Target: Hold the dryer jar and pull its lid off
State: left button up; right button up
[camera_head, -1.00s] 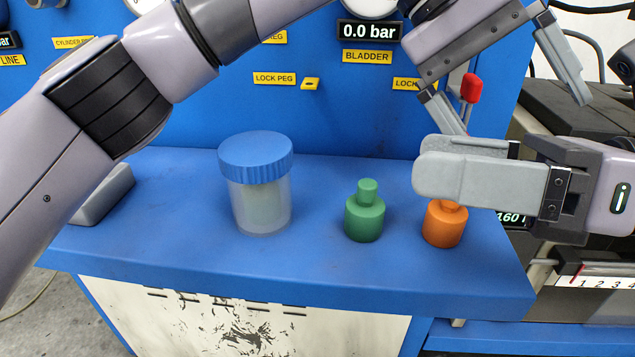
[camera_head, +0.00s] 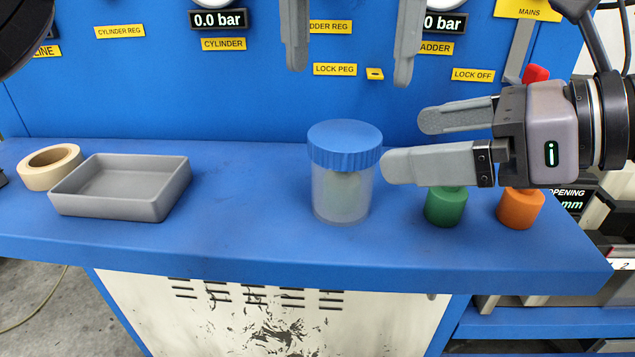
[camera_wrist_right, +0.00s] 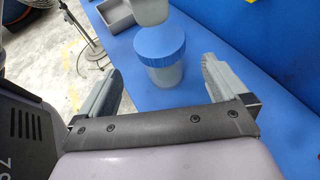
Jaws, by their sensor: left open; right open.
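The dryer jar (camera_head: 341,198) is clear with pale contents and stands upright on the blue bench. Its ribbed blue lid (camera_head: 345,143) is on it; jar (camera_wrist_right: 166,76) and lid (camera_wrist_right: 160,45) also show in the right wrist view. My left gripper (camera_head: 348,77) is open and empty, fingers pointing down above the lid, apart from it. My right gripper (camera_head: 402,144) is open and comes in from the right. In the head view its nearer fingertip is by the lid's right edge; in the wrist view the jar lies ahead between its fingers (camera_wrist_right: 160,85), not gripped.
A green bottle (camera_head: 446,207) and an orange bottle (camera_head: 520,209) stand right of the jar, partly behind my right gripper. A grey tray (camera_head: 122,205) and a tape roll (camera_head: 50,167) are at left. Bench between tray and jar is clear. A blue panel rises behind.

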aim_at(379, 145)
jog(key=shift+x, duration=3.45)
jog(key=c, duration=1.4)
